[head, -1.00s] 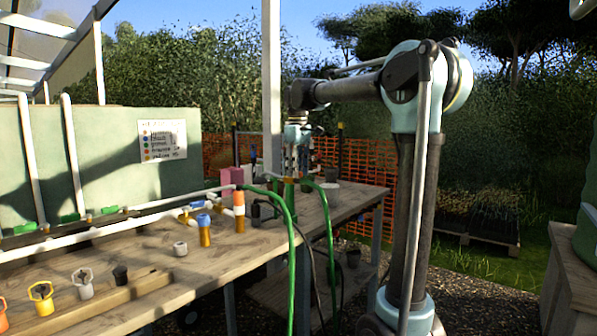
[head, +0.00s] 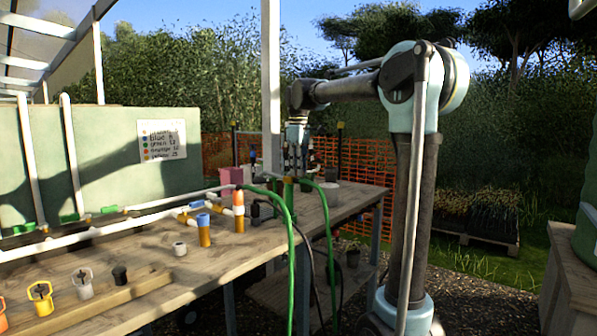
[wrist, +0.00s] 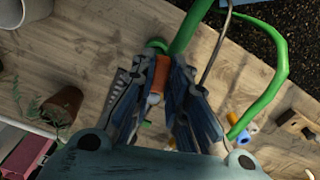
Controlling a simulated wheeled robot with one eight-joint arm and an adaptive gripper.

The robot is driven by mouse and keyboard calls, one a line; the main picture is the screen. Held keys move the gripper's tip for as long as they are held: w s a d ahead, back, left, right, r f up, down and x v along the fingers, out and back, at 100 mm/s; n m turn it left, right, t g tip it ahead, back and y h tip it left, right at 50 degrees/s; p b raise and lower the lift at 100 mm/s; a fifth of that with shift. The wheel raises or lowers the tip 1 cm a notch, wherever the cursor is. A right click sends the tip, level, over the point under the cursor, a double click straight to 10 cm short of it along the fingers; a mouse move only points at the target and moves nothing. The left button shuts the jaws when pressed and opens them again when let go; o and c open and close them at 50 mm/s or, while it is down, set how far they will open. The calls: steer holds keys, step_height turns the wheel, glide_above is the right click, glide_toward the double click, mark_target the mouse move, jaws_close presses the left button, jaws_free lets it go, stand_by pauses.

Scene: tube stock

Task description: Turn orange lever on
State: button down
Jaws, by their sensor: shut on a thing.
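My gripper (wrist: 158,100) is in the wrist view with its two ribbed fingers on either side of an orange piece, which I take for the orange lever (wrist: 161,74). The fingers are shut on it. A green part and a white part show at its ends; the fingers hide its sides. In the head view my gripper (head: 297,158) points down over the far end of the wooden bench, behind the green hoses. The lever cannot be made out there, so its angle is hard to tell.
Green hoses (head: 326,225) loop over the bench (head: 130,265) edge near my gripper; one hose (wrist: 268,95) also passes close in the wrist view. A brown pot (wrist: 62,104) and a pink block (head: 230,176) stand nearby. White pipes (head: 100,232) run along the bench at left.

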steer(key=shift+w+a+n, duration=0.15)
steer(key=shift+w+n, duration=0.55)
steer(key=shift+n, duration=1.85)
steer(key=shift+w+a+n, duration=0.2)
steer(key=shift+w+n, duration=0.55)
steer(key=shift+n, duration=1.75)
steer(key=shift+w+a+n, duration=0.15)
steer(key=shift+w+n, duration=0.55)
steer(key=shift+n, duration=1.85)
steer(key=c, duration=1.6)
jaws_free()
steer(key=shift+o, duration=0.2)
steer(key=shift+r, duration=0.1)
step_height(320, 180, up, 12)
